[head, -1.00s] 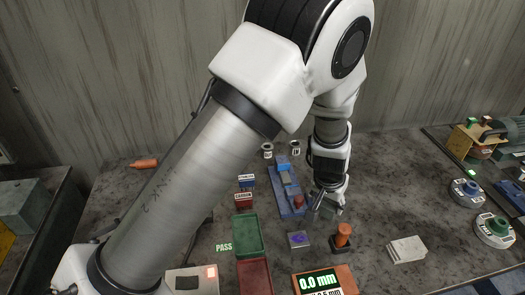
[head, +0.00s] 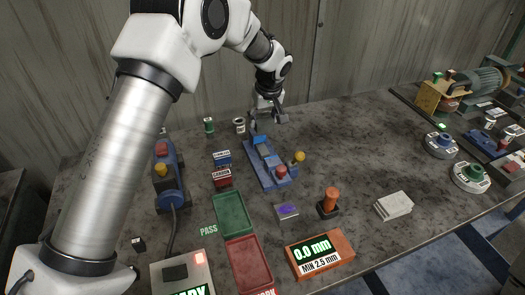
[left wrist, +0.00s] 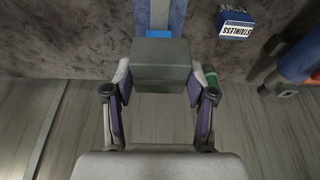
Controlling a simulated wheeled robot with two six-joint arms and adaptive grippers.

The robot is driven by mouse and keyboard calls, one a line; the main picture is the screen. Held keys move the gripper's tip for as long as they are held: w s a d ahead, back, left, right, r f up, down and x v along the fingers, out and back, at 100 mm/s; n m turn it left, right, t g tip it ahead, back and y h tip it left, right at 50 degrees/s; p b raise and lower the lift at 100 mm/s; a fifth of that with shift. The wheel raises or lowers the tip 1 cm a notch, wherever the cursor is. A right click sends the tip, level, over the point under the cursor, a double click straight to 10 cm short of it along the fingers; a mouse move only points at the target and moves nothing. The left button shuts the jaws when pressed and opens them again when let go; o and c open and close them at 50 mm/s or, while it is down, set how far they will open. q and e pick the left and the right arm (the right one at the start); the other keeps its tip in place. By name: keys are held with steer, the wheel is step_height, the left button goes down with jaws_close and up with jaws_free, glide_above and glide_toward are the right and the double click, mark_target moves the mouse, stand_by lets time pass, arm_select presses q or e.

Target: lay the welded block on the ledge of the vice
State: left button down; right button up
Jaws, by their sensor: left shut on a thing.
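The blue vice (head: 270,172) stands mid-table, with a red knob, a yellow knob and a brighter blue piece near its far end. My left gripper (head: 268,116) is beyond that far end. In the left wrist view, the left gripper (left wrist: 160,88) is shut on a dark grey block (left wrist: 160,65), which I take as the welded block. The vice's blue body (left wrist: 178,14) and the brighter blue piece show just past the block in that view. The block hides the space beneath it, so I cannot tell whether it touches anything. My right gripper is not in view.
Two small labelled boxes, blue (head: 222,158) and red (head: 222,178), stand left of the vice. A green tray (head: 231,213) and a red tray (head: 249,262) lie in front. A blue tool (head: 166,175) stands farther left. The table right of the vice is mostly clear.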

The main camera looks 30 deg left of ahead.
mark_target(269, 121)
arm_select(q)
steer(key=f+p, duration=0.1)
steer(key=f, duration=0.3)
steer(key=f+p, duration=0.1)
steer(key=f, duration=0.3)
steer(key=shift+s+d+f, duration=0.1)
steer(key=shift+d+f, duration=0.1)
steer(key=shift+f, duration=0.1)
steer(key=shift+d+f, duration=0.1)
steer(key=shift+f, duration=0.2)
steer(key=shift+c, duration=1.8)
jaws_free()
steer(key=shift+r, duration=0.1)
steer(key=shift+r, duration=0.25)
steer(key=b+v, duration=0.2)
steer(key=v, duration=0.8)
steer(key=shift+s+d+r, duration=0.15)
steer(key=shift+s+r, duration=0.05)
steer(key=shift+r, duration=0.55)
